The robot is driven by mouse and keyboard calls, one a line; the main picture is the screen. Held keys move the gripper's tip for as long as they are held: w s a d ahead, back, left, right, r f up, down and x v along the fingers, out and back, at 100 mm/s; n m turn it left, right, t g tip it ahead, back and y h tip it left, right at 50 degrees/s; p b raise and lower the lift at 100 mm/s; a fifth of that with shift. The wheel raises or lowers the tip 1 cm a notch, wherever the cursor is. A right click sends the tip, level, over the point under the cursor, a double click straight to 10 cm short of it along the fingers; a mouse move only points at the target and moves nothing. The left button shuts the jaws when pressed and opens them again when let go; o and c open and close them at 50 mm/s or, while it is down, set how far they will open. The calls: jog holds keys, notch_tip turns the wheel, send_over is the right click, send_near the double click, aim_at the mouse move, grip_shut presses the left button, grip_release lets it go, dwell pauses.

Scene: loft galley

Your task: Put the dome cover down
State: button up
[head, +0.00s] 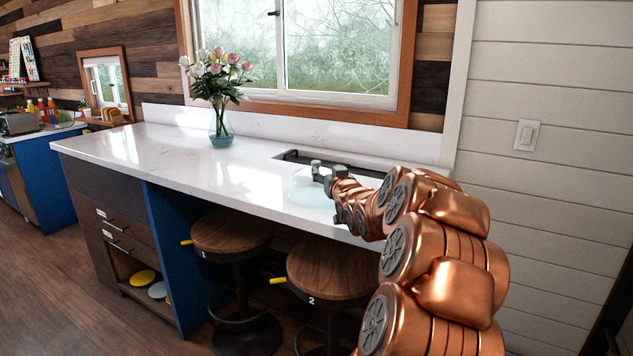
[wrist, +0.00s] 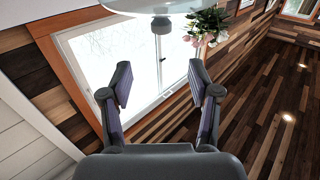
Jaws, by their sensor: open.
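The dome cover (head: 308,190) is pale and see-through. In the head view it appears to rest on the white countertop (head: 165,158), just in front of the dark recess, and my arm partly hides it. In the wrist view the dome cover (wrist: 140,6) shows only in part at the top edge, with its small knob (wrist: 162,24) pointing toward my gripper. My gripper (wrist: 160,82) is open and empty, its two fingers spread wide. The knob lies beyond the fingertips, apart from them. In the head view my gripper (head: 319,171) is close by the dome.
A glass vase of pink and white flowers (head: 220,125) stands on the counter to the left. A dark sunken recess (head: 345,167) lies behind the dome. Two wooden stools (head: 232,234) stand under the overhang. The counter between vase and dome is clear.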

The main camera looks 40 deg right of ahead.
aim_at(317, 164)
jog(key=p+x, duration=0.1)
jog(key=x, duration=0.4)
jog(key=shift+w+f+p, duration=0.1)
jog(key=shift+w+p, duration=0.05)
jog(key=shift+p, duration=0.15)
jog(key=shift+w+d, duration=0.3)
jog(key=shift+w, duration=0.25)
jog(key=shift+w+d+f+p, duration=0.15)
jog(key=shift+w+d+p, duration=0.05)
jog(key=shift+w+p, duration=0.2)
jog(key=shift+w+d+f+p, duration=0.15)
jog(key=shift+w+d+p, duration=0.1)
jog(key=shift+w, duration=0.25)
jog(key=shift+p+x, duration=0.55)
jog(key=shift+x, duration=1)
jog(key=shift+c, duration=0.3)
grip_shut()
